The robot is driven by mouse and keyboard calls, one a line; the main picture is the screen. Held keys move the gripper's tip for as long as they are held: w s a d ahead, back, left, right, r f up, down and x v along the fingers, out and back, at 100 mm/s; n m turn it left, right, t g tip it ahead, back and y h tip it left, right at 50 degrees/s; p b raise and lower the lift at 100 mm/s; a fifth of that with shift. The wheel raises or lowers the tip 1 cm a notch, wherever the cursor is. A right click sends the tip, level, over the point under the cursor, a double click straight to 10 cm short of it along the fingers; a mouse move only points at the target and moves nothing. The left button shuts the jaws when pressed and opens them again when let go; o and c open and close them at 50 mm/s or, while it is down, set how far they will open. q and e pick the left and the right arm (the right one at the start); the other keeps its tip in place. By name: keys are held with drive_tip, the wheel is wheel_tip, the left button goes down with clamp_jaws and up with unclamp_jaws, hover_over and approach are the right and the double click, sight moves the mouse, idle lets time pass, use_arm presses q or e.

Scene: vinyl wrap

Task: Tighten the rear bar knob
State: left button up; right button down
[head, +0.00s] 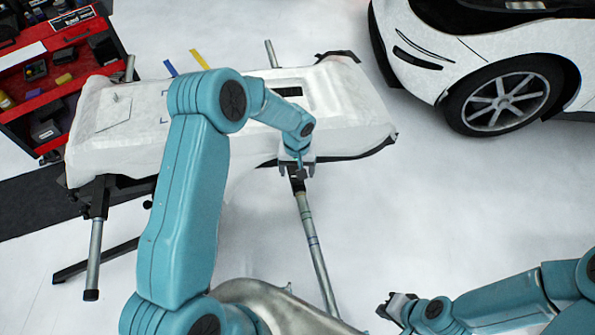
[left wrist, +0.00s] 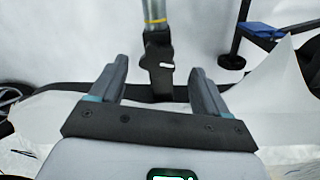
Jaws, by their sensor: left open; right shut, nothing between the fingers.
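A white bumper (head: 345,110) lies on a stand with several bars. A grey bar (head: 312,240) with a black clamp piece (head: 298,186) sticks out under its near edge. My left gripper (head: 297,171) is at that clamp. In the left wrist view the open fingers (left wrist: 160,70) stand either side of the black clamp (left wrist: 157,52), with gaps beside it. My right gripper (head: 385,306) is shut and empty, low at the right.
A red tool cart (head: 58,95) stands at the upper left. A white car (head: 460,60) is at the upper right. A blue piece (left wrist: 262,31) and a round black knob (left wrist: 231,62) show at the right in the left wrist view.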

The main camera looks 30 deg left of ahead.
use_arm(q)
drive_tip(key=shift+w+f, duration=0.15)
drive_tip(key=shift+f, duration=1.35)
